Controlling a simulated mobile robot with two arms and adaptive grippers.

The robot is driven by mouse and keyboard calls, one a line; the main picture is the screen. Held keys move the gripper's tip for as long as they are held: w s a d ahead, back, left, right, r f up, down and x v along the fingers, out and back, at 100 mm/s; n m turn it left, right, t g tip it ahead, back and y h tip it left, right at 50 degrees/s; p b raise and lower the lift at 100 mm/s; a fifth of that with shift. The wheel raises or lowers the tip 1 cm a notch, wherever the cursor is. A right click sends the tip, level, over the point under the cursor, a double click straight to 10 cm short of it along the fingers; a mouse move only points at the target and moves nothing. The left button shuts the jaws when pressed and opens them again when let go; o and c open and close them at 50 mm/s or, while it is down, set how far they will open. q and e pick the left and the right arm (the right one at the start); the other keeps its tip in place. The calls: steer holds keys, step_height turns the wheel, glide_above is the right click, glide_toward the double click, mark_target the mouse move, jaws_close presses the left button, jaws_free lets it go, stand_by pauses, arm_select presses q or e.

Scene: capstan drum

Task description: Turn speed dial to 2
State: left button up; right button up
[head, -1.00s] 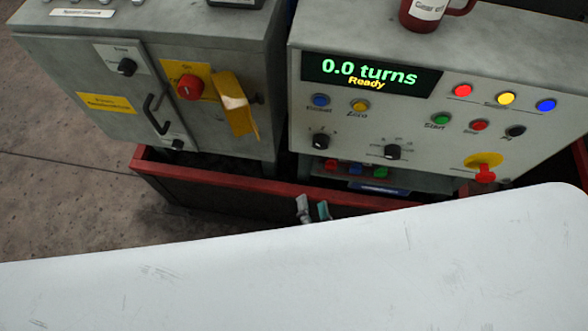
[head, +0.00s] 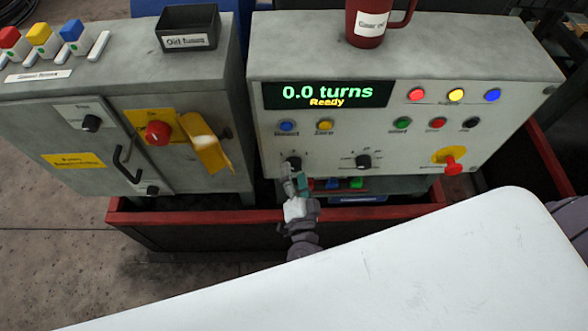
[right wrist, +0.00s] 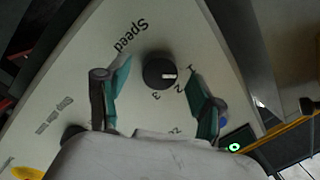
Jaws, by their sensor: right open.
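The speed dial (head: 292,162) is the lower left black knob on the grey control panel (head: 400,185) in the head view. In the right wrist view the dial (right wrist: 157,70) has a white mark pointing nearest to the 1, with 2 and 3 printed around it. My right gripper (head: 295,180) is just in front of and below the dial, partly overlapping it. In the right wrist view its open fingers (right wrist: 160,72) stand on either side of the dial, with gaps showing. My left gripper is not in view.
A second black knob (head: 363,161) and a red knob on a yellow plate (head: 450,160) sit to the right. Coloured buttons (head: 402,123) are above. The display (head: 327,94) reads 0.0 turns, Ready. A red mug (head: 367,22) stands on top. A red-edged low wall (head: 190,216) runs below.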

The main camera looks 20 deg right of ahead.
steer(key=shift+w, duration=0.55)
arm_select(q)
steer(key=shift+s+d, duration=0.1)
arm_select(e)
steer(key=shift+d, duration=0.1)
steer(key=c, duration=1.1)
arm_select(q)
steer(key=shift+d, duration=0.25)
arm_select(e)
steer(key=shift+c, duration=0.2)
